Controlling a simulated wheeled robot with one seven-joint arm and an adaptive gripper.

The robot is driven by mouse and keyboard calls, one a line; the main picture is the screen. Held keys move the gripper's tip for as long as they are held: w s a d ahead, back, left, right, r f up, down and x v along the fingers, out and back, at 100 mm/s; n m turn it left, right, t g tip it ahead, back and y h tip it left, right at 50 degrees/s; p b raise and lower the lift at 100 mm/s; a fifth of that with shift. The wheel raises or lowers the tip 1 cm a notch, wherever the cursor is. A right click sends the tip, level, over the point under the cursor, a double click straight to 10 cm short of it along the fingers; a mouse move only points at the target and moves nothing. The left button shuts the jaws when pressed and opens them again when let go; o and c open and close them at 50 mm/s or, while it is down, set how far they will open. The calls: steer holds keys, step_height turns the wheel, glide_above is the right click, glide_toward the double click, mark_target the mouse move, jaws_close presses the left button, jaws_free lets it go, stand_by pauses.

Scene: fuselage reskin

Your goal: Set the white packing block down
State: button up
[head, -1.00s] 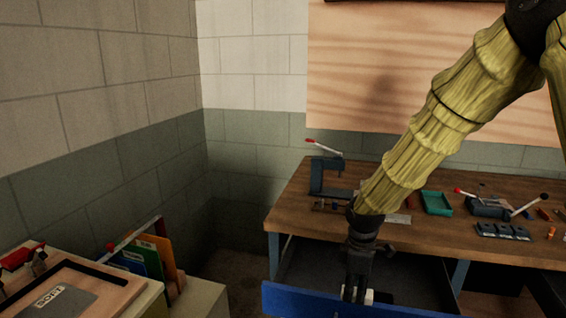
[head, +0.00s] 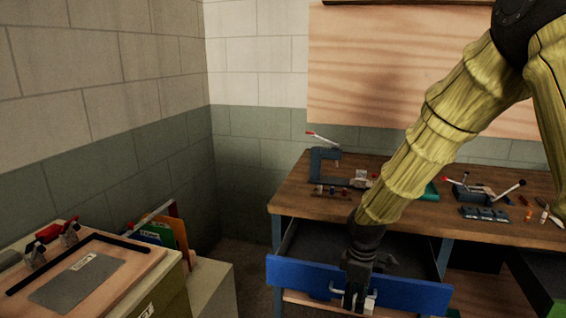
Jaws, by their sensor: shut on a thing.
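My gripper (head: 355,304) is in front of the blue drawer front (head: 412,294), below the bench top, pointing down. It is shut on the white packing block (head: 369,303), a small pale piece showing at the right side of the fingers. The fingers hide most of the block. A pale drawer handle (head: 334,289) shows just left of the fingers. I cannot tell whether the gripper or the block touches the handle or drawer front.
The drawer stands open under the wooden bench (head: 300,197). A blue clamp-like press (head: 322,170), a teal tray (head: 431,190) and several tools lie on the bench. A wooden board with a grey plate (head: 75,284) and upright folders (head: 160,235) stand at left.

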steer(key=shift+s+f+m, duration=0.45)
steer(key=shift+f+m, duration=0.15)
steer(key=s+f+m+p, duration=0.1)
steer(key=s+f+m, duration=0.5)
steer(key=f+m, duration=0.5)
step_height(320, 180, down, 2)
steer(key=shift+a+f+m+p, duration=0.2)
steer(key=shift+a+m+p, duration=0.15)
steer(key=shift+m+p, duration=0.05)
steer(key=shift+s, duration=0.1)
